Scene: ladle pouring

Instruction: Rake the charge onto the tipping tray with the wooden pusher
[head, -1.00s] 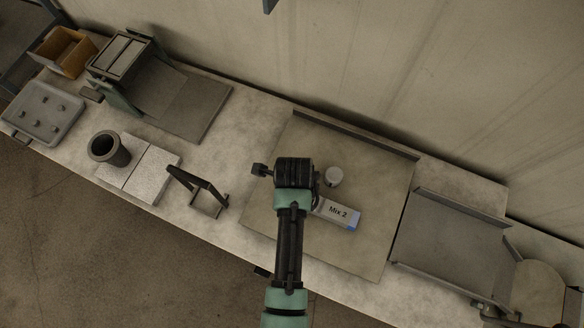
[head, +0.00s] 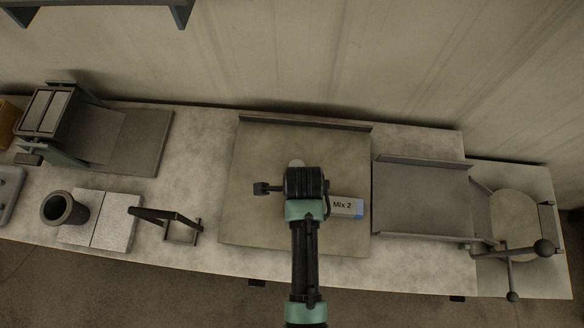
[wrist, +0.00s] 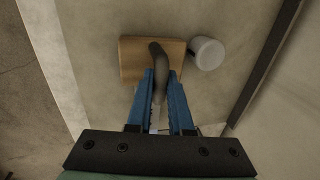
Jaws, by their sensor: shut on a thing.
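My gripper (wrist: 160,78) is shut on the dark curved handle (wrist: 157,52) of the wooden pusher (wrist: 132,60). The pusher's flat wooden block is low over the pale board (head: 250,215); I cannot tell whether it touches. In the head view my wrist hides the pusher. A grey box marked "Mix 2" (head: 345,207), with a blue end, lies on the board just right of my wrist. A pale cylinder (wrist: 207,53) stands beside the pusher block; in the head view (head: 296,162) it is mostly hidden behind my wrist. The grey walled tray (head: 420,198) lies right of the board.
A lever device (head: 515,220) with ball knobs stands right of the tray. A raised rail (head: 305,123) runs along the board's back.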

